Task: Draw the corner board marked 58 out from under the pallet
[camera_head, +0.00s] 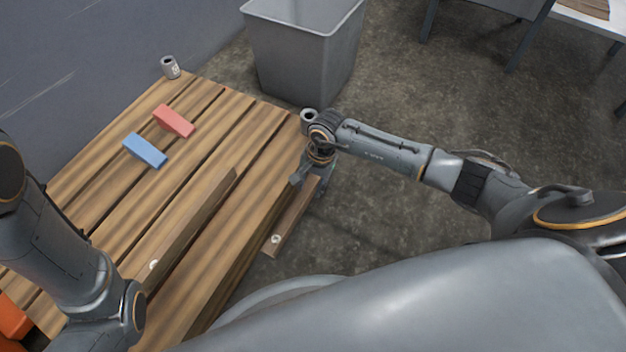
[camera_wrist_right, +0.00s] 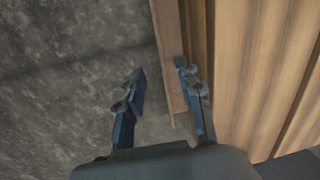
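The wooden pallet (camera_head: 100,200) fills the left of the head view. A narrow corner board (camera_head: 288,222) juts out beside its right edge, with a round white label near its front end; the number is too small to read. A second board (camera_head: 185,235) with a similar label lies along the pallet's slats. My right gripper (camera_head: 308,180) is at the first board, beside the pallet edge. In the right wrist view, its fingers (camera_wrist_right: 160,100) are open, with a board (camera_wrist_right: 171,60) nearer the right finger. I cannot tell whether they touch. My left gripper is out of view.
A grey bin (camera_head: 300,50) stands behind. Floor right of the pallet is clear.

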